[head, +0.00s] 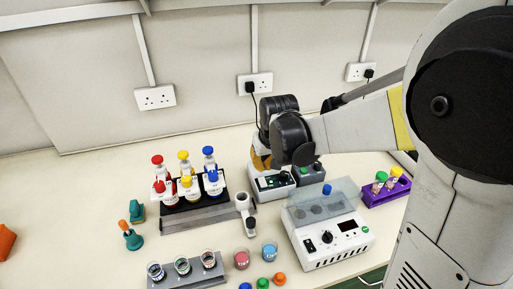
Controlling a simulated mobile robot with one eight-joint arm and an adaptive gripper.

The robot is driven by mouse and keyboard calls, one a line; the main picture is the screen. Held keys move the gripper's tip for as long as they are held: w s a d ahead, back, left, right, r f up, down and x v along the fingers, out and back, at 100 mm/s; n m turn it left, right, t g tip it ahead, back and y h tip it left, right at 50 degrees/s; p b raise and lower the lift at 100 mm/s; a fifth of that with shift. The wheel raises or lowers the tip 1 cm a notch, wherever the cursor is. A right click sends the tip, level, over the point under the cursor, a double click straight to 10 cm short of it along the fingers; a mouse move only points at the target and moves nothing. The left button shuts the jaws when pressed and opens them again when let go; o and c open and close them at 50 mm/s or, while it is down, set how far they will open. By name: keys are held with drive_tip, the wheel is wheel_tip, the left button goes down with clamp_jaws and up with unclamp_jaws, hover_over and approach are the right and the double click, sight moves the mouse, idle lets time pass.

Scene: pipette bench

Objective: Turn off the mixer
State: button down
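No device is labelled legibly as the mixer. A small white box (272,193) with a dark and green top sits at the back centre of the bench, with a dark grey box (309,175) close at its right. In front stands a larger white device (331,249) with a black knob, a dark display and a clear lid. My gripper (262,164) hangs over the small white box, coming from the right. Its dark body hides the fingertips, so I cannot tell its opening or whether it touches the box.
Left is a dark rack (205,209) of bottles with red, yellow and blue caps. A white pipette-like tool (246,213) lies beside it. A grey cup rack (188,271) stands in front. A purple tube rack (384,193) is at right.

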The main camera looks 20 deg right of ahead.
sight(264, 179)
drive_tip(key=shift+s+b+x, duration=0.2)
drive_tip(key=shift+b+x, duration=0.15)
drive_tip(key=shift+x, duration=0.7)
drive_tip(key=shift+s+b+x, duration=0.2)
drive_tip(key=shift+b+x, duration=0.15)
drive_tip(key=shift+x, duration=0.7)
drive_tip(key=shift+f, duration=0.1)
drive_tip(key=shift+w+f+b, duration=0.1)
drive_tip(key=shift+f+b, duration=0.25)
drive_tip(key=shift+f, duration=0.15)
drive_tip(key=shift+r, duration=0.1)
drive_tip(key=shift+s+r+p, duration=0.3)
drive_tip(key=shift+s+p, duration=0.15)
drive_tip(key=shift+s, duration=0.25)
